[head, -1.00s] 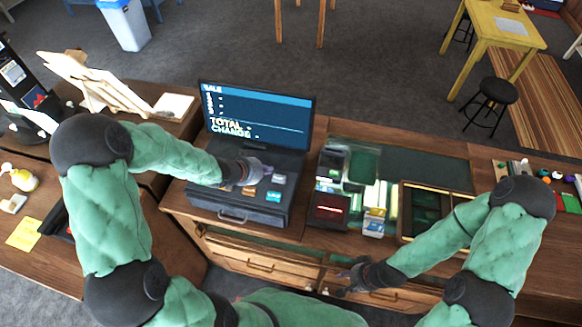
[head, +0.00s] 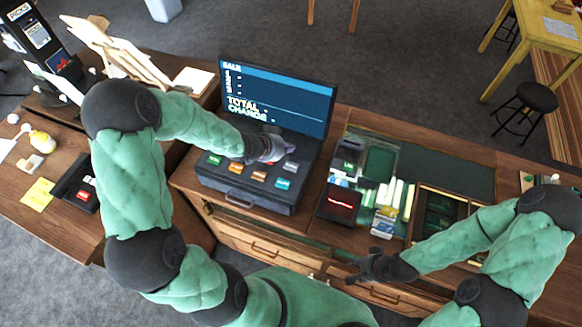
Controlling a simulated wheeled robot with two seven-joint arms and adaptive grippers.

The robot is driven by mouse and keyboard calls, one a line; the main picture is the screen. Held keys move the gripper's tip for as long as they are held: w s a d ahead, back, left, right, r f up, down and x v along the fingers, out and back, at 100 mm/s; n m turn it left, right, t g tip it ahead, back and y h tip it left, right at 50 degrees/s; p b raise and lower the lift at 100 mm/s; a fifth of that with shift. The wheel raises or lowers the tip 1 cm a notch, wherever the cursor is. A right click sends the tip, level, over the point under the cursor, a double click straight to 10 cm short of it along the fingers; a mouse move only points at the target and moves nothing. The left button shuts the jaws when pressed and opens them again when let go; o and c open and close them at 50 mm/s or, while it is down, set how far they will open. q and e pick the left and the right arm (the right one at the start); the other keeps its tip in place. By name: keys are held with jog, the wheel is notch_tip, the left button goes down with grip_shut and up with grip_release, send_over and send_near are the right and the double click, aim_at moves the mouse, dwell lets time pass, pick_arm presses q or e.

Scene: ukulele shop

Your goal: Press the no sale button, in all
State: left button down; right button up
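The cash register (head: 245,199) stands on the wooden counter, its screen (head: 277,97) showing SALE, TOTAL and CHANGE. Its sloped front carries several coloured buttons, among them a green one (head: 215,160), an orange one (head: 235,167) and a light-blue one (head: 283,184). The button labels are too small to read, so I cannot tell which is no sale. My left gripper (head: 287,151) is over the upper right of the buttons and hides part of the back row. Whether it touches a button is unclear. My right gripper (head: 352,272) is empty near the counter's front drawers, away from the register.
Right of the register are a dark card device with a red display (head: 341,203), small boxes (head: 385,221) and a glass-topped section. A wooden tray (head: 466,203) lies further right. Left are a yellow note (head: 38,193) and a dark tablet-like object (head: 78,185).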

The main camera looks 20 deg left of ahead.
pick_arm(q)
jog(key=b, duration=0.6)
send_over(288, 166)
notch_tip(288, 166, down, 6)
jog(key=shift+s+d+f, duration=0.1)
jog(key=shift+f, duration=0.6)
dwell(0.5)
jog(key=shift+f+b, duration=0.4)
jog(key=shift+b, duration=0.1)
jog(key=shift+f+b, duration=0.3)
jog(key=shift+f, duration=0.15)
dwell(0.6)
jog(key=shift+r, duration=0.15)
jog(key=shift+r+p, duration=0.75)
jog(key=shift+p, duration=0.2)
jog(key=shift+r, duration=0.1)
